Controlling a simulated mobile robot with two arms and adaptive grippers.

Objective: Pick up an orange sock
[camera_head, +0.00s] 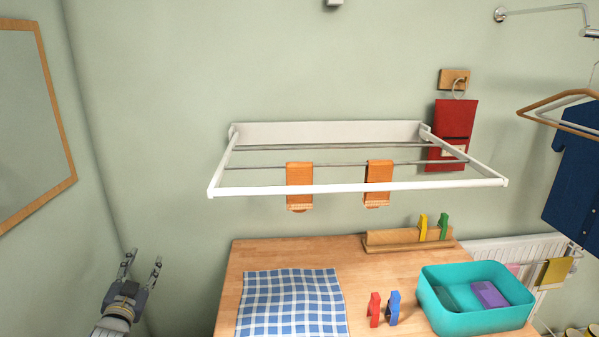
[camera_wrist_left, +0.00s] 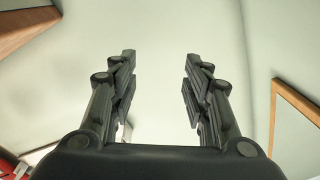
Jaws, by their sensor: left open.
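Two orange socks hang side by side over a thin bar of the white wall rack, the left sock (camera_head: 299,184) and the right sock (camera_head: 377,180). The white rack (camera_head: 360,188) sticks out from the wall above the wooden table. My left gripper (camera_head: 143,262) is at the lower left, left of the table and well apart from the socks. It is open with nothing between its fingers. In the left wrist view its two fingers (camera_wrist_left: 157,88) stand wide apart before a plain wall. The right gripper is in neither view.
On the wooden table (camera_head: 255,256) lie a blue checked cloth (camera_head: 292,303), red and blue pegs (camera_head: 374,310), a wooden rail (camera_head: 400,246) with yellow and green pegs, and a teal bin (camera_head: 468,322). A wood-framed panel (camera_head: 68,150) hangs left. A blue shirt (camera_head: 575,170) hangs right.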

